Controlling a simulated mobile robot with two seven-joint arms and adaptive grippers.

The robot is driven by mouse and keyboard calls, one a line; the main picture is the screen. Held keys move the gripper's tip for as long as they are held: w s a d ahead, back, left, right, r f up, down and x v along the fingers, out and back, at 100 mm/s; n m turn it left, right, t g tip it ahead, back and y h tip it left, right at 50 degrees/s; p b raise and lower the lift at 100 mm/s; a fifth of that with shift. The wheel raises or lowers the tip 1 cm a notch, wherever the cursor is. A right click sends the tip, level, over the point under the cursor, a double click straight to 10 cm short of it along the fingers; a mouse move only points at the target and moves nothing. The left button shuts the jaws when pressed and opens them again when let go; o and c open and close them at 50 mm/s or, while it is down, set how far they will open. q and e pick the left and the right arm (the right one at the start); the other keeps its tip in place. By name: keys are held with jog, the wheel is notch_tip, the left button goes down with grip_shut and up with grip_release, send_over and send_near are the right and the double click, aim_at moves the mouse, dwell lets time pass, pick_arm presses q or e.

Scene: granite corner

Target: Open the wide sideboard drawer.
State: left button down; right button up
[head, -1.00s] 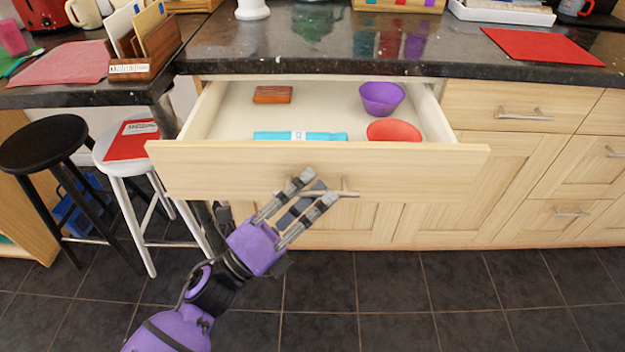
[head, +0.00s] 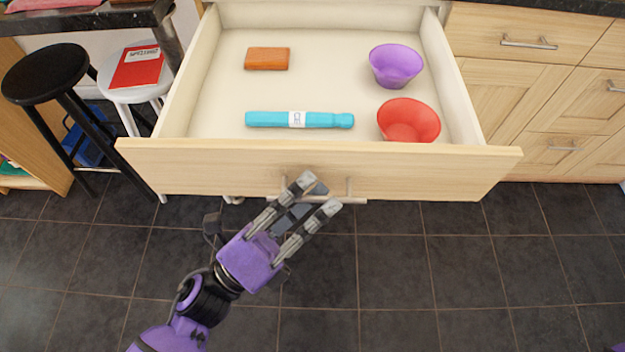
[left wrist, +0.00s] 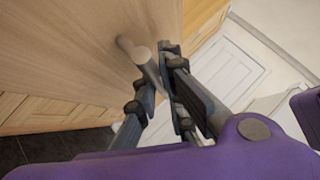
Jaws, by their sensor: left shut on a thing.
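The wide sideboard drawer (head: 220,170) stands well out from the sideboard, its white inside in plain view. Its bar handle (head: 352,188) runs along the middle of the wooden front. My left gripper (head: 318,192) is at the handle with its fingers shut around the bar. In the left wrist view the handle (left wrist: 140,53) passes between the fingers of my left gripper (left wrist: 155,75); the exact contact is partly hidden. My right gripper is not in view.
In the drawer lie an orange-brown block (head: 267,58), a purple bowl (head: 396,66), a red bowl (head: 408,120) and a turquoise tube-like item (head: 270,119). A black stool (head: 45,75) and a white stool (head: 135,94) stand left. Dark tiled floor (head: 400,270) in front is clear.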

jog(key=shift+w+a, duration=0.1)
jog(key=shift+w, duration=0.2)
pick_arm(q)
jog(key=c, duration=2.1)
grip_release()
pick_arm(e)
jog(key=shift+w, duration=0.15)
pick_arm(q)
jog(key=shift+s+a, duration=0.1)
jog(key=v, duration=1.2)
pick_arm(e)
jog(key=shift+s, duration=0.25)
